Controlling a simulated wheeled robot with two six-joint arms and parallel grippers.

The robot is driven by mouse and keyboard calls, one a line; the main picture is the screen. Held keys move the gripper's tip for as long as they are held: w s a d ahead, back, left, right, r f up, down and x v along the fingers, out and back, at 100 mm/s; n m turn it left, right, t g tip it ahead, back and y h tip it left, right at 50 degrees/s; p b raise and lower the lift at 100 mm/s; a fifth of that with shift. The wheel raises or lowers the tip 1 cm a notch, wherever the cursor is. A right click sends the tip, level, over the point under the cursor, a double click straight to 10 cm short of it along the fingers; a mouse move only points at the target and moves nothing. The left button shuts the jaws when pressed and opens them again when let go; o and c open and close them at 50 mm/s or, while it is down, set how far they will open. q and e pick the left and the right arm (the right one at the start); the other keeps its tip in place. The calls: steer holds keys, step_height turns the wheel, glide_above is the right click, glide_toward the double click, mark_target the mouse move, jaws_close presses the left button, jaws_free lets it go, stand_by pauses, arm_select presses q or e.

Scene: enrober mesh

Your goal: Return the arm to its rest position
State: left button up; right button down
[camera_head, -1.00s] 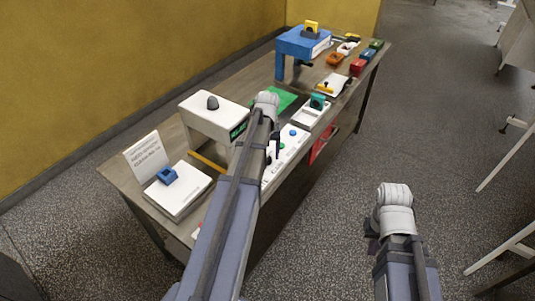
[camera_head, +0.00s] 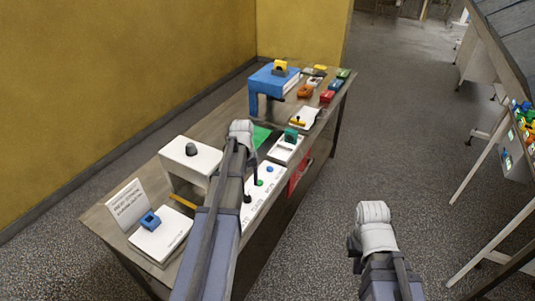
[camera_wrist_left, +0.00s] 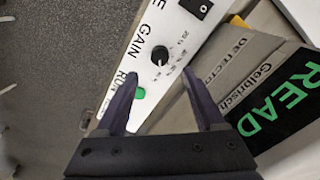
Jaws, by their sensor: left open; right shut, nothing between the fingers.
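My left arm reaches over the bench (camera_head: 108,218) in the head view. Its gripper (camera_head: 254,178) points down beside the white control panel (camera_head: 258,205) and is mostly hidden by the arm. In the left wrist view the gripper (camera_wrist_left: 160,74) is open and empty, its two dark fingers apart over the panel. A black GAIN knob (camera_wrist_left: 160,55) and a green RUN button (camera_wrist_left: 140,94) show between or just beyond the fingers. My right gripper (camera_head: 354,244) is low at the right, over the floor and clear of the bench; its fingers are hardly visible.
A white box with a dark knob (camera_head: 190,158), a white block with a blue part (camera_head: 162,236), a sign (camera_head: 128,205) and a blue stand (camera_head: 268,82) stand on the bench. Small coloured blocks lie at its far end. Another table (camera_head: 510,55) is at right, with open floor between.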

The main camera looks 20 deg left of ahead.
arm_select(q)
steer(key=s+d+m+b, duration=0.1)
steer(key=s+d+m, duration=0.2)
steer(key=d, duration=0.7)
steer(key=s+d+f+m, duration=0.1)
steer(key=s+d+m, duration=0.2)
steer(key=s+d, duration=0.5)
steer(key=s+d+f+m+y+b, duration=0.1)
steer(key=s+d+m, duration=0.3)
steer(key=d, duration=0.9)
steer(key=shift+s+f+b, duration=0.25)
steer(key=shift+s+b, duration=0.05)
steer(key=shift+s, duration=0.55)
